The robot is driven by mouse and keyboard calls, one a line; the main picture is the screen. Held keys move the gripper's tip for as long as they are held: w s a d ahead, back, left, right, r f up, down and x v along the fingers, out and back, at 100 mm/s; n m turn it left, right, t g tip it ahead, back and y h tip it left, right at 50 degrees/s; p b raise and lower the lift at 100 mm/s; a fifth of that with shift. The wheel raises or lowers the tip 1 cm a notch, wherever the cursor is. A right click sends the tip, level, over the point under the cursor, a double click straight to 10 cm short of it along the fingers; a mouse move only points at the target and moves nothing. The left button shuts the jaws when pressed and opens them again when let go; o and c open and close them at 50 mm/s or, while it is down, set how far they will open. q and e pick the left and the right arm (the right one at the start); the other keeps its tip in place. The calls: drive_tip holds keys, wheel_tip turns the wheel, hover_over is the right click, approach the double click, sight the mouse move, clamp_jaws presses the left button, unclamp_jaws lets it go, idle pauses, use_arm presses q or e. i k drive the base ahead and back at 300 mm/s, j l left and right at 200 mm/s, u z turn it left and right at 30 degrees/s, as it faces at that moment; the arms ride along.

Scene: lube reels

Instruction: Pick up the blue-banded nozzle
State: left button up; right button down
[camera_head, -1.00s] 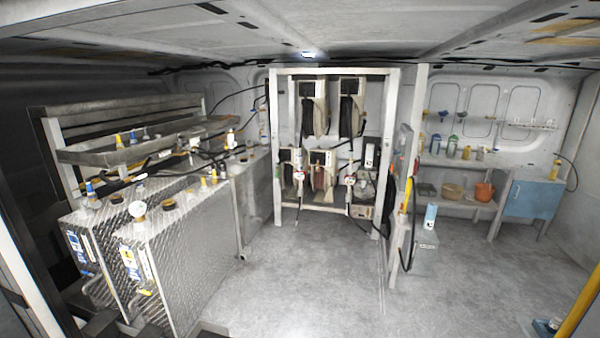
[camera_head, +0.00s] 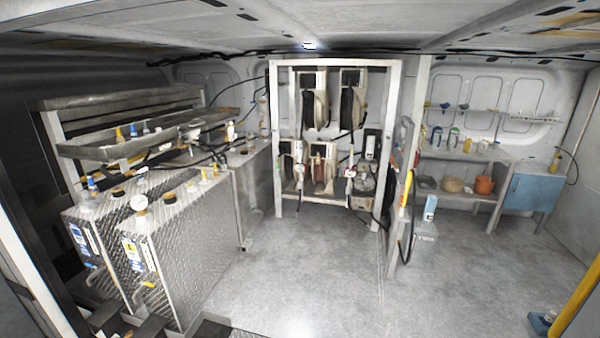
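I cannot make out a blue band on either at this distance. Several hose reels sit in the rack, including an upper one (camera_head: 314,108) and a lower reddish one (camera_head: 322,170). Neither of my grippers can be seen, so I cannot tell their state.
Ribbed metal tanks (camera_head: 185,255) and a long tray (camera_head: 95,150) stand on the left. A shelf with bottles and an orange pot (camera_head: 485,185), and a blue cabinet (camera_head: 533,194), are at the right. A yellow post (camera_head: 580,300) is near right. The middle floor (camera_head: 310,270) is clear.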

sight(298, 168)
drive_tip(key=i+u, duration=0.15)
drive_tip(key=i, duration=4.65)
drive_tip(key=i+z, duration=0.2)
drive_tip(key=i, duration=0.3)
drive_tip(key=i+j+z, duration=0.2)
drive_tip(key=i, duration=0.25)
drive_tip(key=i+j+z, duration=0.25)
drive_tip(key=i, duration=0.25)
drive_tip(key=l, duration=0.1)
